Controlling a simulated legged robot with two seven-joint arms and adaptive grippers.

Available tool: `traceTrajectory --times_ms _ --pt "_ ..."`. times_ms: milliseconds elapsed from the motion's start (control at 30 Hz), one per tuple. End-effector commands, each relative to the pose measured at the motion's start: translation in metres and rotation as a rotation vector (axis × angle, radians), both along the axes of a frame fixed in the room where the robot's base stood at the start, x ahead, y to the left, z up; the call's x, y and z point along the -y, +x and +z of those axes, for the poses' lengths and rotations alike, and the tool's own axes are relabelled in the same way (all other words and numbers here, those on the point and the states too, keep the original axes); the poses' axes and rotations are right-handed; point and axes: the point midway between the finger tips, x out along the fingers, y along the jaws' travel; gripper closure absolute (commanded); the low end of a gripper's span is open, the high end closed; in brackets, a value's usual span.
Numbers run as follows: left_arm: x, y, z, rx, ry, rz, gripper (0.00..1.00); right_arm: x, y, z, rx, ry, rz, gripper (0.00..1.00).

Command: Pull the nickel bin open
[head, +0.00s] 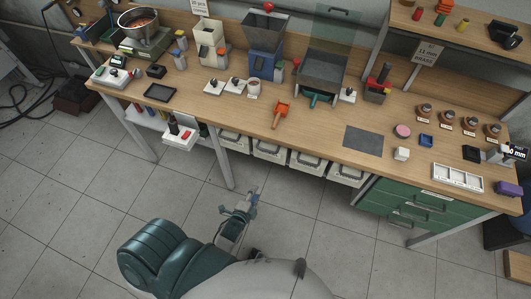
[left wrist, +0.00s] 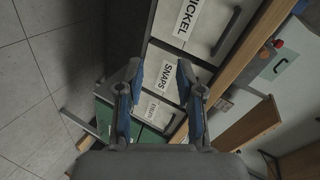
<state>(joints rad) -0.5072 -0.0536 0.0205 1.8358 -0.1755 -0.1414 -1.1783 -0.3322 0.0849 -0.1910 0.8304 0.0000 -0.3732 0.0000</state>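The nickel bin (left wrist: 168,22) is a pale bin front with a white NICKEL label and a dark bar handle (left wrist: 226,30), at the top of the left wrist view, partly cut off. By its order from the green drawers, it is the bin (head: 270,152) under the bench in the head view, where labels are too small to read. It looks shut, in line with its neighbours. My left gripper (left wrist: 160,70) is open and empty, its blue-padded fingers apart in front of the SNAPS bin (left wrist: 163,68). In the head view my left gripper (head: 251,198) is below and in front of the bins, touching nothing.
Another labelled bin (left wrist: 150,108) lies between the SNAPS bin and green drawers (head: 411,205). The wooden bench (head: 330,135) overhangs the bins and carries machines, trays and small parts. A bench leg (head: 221,160) stands left of the bins. The tiled floor in front is clear.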

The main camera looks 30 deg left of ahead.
Motion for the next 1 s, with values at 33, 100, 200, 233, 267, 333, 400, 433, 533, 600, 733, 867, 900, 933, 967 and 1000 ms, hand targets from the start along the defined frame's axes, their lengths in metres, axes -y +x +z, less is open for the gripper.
traceTrajectory --times_ms 33,100,200,233,267,333,400,433,533,600,733,867,900,933,967,1000 --pt "-0.008 0.005 0.024 0.056 0.072 -0.007 0.63 0.000 0.001 -0.006 0.000 0.000 0.000 0.60" --pt "-0.015 0.010 0.054 0.112 0.157 -0.015 0.63 -0.001 0.003 -0.007 0.000 0.000 -0.001 0.60" --pt "-0.021 0.013 0.078 0.155 0.228 -0.018 0.63 -0.001 0.005 -0.007 0.001 0.000 -0.001 0.60" --pt "-0.022 0.014 0.082 0.161 0.240 -0.018 0.63 -0.002 0.006 -0.007 0.001 0.000 -0.001 0.60" --pt "-0.023 0.015 0.084 0.165 0.247 -0.019 0.63 -0.002 0.006 -0.007 0.001 0.000 -0.001 0.60" --pt "-0.023 0.021 0.086 0.171 0.253 -0.019 0.63 -0.002 0.007 -0.007 0.001 0.000 -0.001 0.60" --pt "-0.024 0.031 0.084 0.171 0.252 -0.019 0.63 -0.002 0.008 -0.006 0.001 0.000 -0.002 0.60" --pt "-0.025 0.036 0.083 0.171 0.252 -0.019 0.63 -0.002 0.008 -0.006 0.002 0.001 -0.002 0.60" --pt "-0.027 0.057 0.078 0.171 0.250 -0.020 0.63 -0.003 0.011 -0.006 0.003 0.001 -0.002 0.60" --pt "-0.029 0.074 0.074 0.171 0.250 -0.020 0.63 -0.003 0.014 -0.005 0.006 0.001 -0.002 0.60" --pt "-0.032 0.105 0.067 0.170 0.249 -0.020 0.63 -0.004 0.019 -0.004 0.007 0.002 -0.003 0.60" --pt "-0.036 0.134 0.060 0.167 0.249 -0.019 0.63 -0.006 0.026 -0.002 0.010 0.002 -0.004 0.60" --pt "-0.036 0.142 0.058 0.168 0.248 -0.019 0.63 -0.006 0.029 -0.001 0.011 0.003 -0.005 0.60" --pt "-0.037 0.148 0.057 0.169 0.247 -0.019 0.63 -0.007 0.031 0.000 0.013 0.003 -0.005 0.60" --pt "-0.037 0.153 0.055 0.168 0.247 -0.019 0.63 -0.007 0.033 0.001 0.014 0.003 -0.005 0.60" --pt "-0.038 0.159 0.055 0.169 0.248 -0.020 0.63 -0.007 0.034 0.001 0.014 0.003 -0.006 0.60"
